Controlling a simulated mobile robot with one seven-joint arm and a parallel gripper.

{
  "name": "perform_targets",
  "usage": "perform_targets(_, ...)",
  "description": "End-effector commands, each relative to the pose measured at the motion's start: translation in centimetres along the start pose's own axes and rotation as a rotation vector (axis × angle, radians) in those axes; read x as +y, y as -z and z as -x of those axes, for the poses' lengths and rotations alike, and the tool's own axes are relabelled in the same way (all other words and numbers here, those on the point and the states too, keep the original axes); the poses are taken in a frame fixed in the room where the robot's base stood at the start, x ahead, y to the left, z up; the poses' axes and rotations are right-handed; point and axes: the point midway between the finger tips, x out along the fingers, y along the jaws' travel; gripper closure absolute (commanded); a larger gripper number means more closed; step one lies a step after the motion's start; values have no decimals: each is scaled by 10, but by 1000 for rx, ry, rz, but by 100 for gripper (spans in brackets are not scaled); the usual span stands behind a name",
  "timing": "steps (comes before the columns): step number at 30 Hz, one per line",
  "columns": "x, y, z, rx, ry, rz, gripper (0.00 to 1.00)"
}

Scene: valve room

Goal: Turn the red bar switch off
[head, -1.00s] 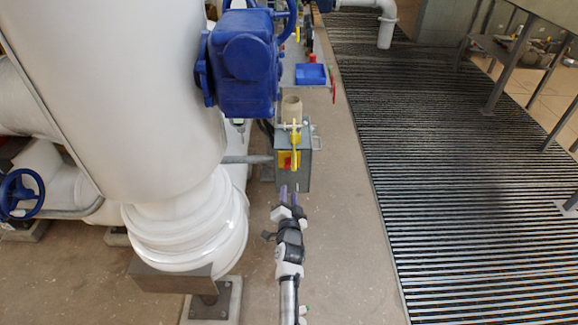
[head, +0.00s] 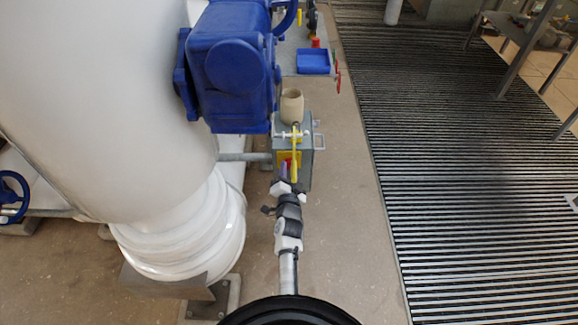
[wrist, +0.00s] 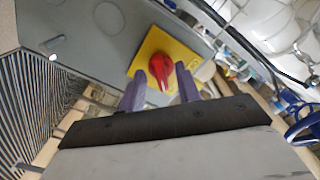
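The red bar switch (wrist: 157,68) is a red knob on a yellow square plate (wrist: 183,53), on the front of a grey box. In the head view the yellow plate (head: 284,158) shows on the box, and my gripper covers much of the switch. My gripper (wrist: 166,75) has two purple fingers spread apart with a gap between them. It points at the switch; I cannot tell whether a finger touches it.
A large white pipe (head: 100,90) and a blue valve body (head: 232,65) stand close at left. Bare floor (head: 345,200) lies to the right, beside a grating (head: 450,150).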

Motion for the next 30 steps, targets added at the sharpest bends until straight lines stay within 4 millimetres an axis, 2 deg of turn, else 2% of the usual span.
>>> perform_targets(7,0,0,0,-1,0,0,68)
perform_targets(12,0,0,0,0,0,0,90)
perform_targets(15,0,0,0,0,0,0,100)
perform_targets(23,0,0,0,0,0,12,100)
perform_targets(30,0,0,0,0,0,101,100)
